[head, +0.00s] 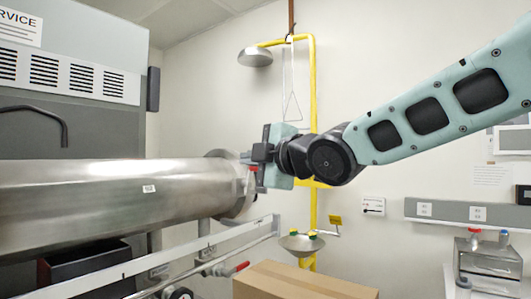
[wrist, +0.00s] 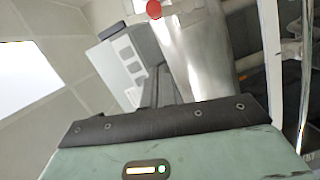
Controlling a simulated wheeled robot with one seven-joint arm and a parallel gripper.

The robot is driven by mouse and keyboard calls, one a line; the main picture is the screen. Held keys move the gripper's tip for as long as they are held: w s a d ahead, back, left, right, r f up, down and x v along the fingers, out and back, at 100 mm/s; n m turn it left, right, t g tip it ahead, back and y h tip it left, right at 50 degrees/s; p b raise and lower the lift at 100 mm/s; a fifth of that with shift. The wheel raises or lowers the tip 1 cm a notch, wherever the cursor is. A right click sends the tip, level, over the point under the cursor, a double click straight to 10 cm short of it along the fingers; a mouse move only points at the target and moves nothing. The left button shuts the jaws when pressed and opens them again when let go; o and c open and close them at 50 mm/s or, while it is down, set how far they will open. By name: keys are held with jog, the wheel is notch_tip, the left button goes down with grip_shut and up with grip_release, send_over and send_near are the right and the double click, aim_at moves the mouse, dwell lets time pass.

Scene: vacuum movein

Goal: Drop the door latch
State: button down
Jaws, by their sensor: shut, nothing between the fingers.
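A long steel cylinder (head: 110,200) lies horizontally across the left of the head view, with a wide round flange (head: 232,188) at its right end. A small red part (head: 252,168), possibly the latch's knob, shows at the flange beside my gripper. A red round knob (wrist: 154,9) shows at the top of the wrist view, beyond the fingers. My gripper (head: 246,157) is at the upper edge of the flange end. Its dark fingers (wrist: 162,64) are shut and empty. I cannot tell if they touch the latch. The latch's body is mostly hidden by the gripper.
A yellow safety shower pipe (head: 312,100) and eyewash basin (head: 302,244) stand behind my gripper. A cardboard box (head: 300,283) is below. A white rail (head: 150,262) runs below the cylinder. A grey cabinet (head: 70,75) stands behind it.

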jog(key=w+p, duration=0.1)
jog(key=w, duration=0.1)
jog(key=w+p, duration=0.1)
jog(key=w+f+p, duration=0.1)
jog(key=w+p, duration=0.1)
jog(key=shift+w+d, duration=0.15)
jog(key=shift+w, duration=0.2)
